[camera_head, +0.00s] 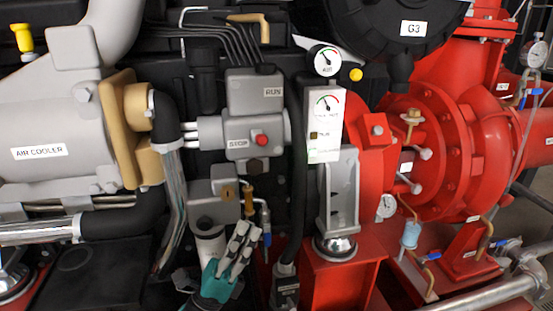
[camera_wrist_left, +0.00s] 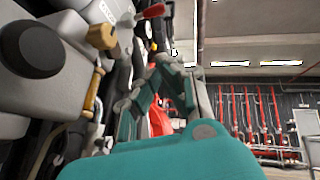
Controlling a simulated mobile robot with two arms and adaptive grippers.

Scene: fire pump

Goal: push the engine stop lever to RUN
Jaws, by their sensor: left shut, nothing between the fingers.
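The engine stop lever (camera_head: 261,139) shows as a red knob on a grey housing (camera_head: 255,93), beside the STOP label. The RUN label is higher on the same housing. In the left wrist view the red knob (camera_wrist_left: 153,12) sticks out on a short stem at the top. My left gripper (camera_head: 247,232) is shut and empty, fingers pointing up, below the housing and apart from the red knob. Its fingers show mid-frame in the left wrist view (camera_wrist_left: 165,72), lower than the knob. My right gripper is not in view.
A brass-coloured handle (camera_head: 249,202) stands just above my left fingertips, between them and the red knob. A gauge panel (camera_head: 325,125) and black hose (camera_head: 297,180) are close on the right. The grey air cooler (camera_head: 60,120) is at the left. Red pump housing (camera_head: 460,140) fills the right.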

